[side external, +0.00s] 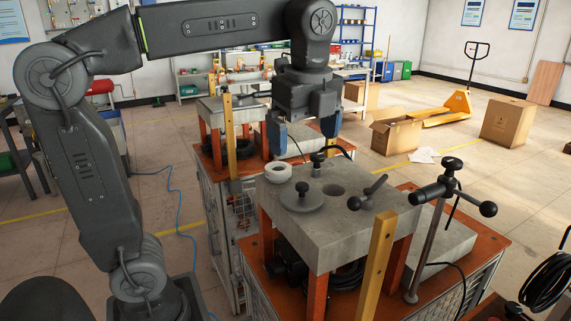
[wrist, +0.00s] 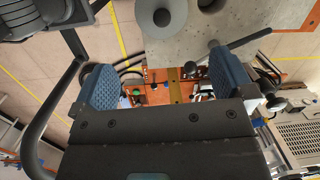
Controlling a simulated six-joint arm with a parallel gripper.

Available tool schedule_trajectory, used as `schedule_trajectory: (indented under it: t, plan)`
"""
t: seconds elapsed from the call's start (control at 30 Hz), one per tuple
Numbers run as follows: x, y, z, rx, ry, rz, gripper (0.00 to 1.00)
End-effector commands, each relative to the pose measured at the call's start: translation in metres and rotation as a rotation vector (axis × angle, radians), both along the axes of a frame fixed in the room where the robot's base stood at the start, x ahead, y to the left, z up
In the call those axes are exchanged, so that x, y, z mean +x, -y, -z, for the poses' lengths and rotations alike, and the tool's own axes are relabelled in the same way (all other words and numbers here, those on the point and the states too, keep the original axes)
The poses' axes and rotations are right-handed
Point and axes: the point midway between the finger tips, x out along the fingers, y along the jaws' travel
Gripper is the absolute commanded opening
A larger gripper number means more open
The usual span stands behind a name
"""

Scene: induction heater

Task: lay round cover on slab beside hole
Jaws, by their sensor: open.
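The round cover (side external: 302,200) is a grey disc with a dark knob on top. The wrist view shows the two fingers (wrist: 163,75) wide apart.
A pale ring (side external: 278,172) and a small dark knobbed piece (side external: 317,162) are on the slab's back part. A black-handled lever (side external: 367,193) stands at its right, with a dark clamp handle (side external: 450,190) beyond. A yellow post (side external: 381,250) rises at the front.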

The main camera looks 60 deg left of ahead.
Motion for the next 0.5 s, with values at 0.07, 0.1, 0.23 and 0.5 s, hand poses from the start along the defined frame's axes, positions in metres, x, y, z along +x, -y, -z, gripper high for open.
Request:
schedule_trajectory:
  t: [0.07,0.1,0.23,0.5]
  plan:
    - [-0.013,0.0,0.01,-0.021,0.062,-0.138,1.0]
    - [-0.02,0.001,0.018,-0.041,0.102,-0.232,1.0]
    - [-0.045,0.003,0.047,-0.134,0.243,-0.587,1.0]
    - [-0.083,0.007,0.108,-0.381,0.42,-1.207,1.0]
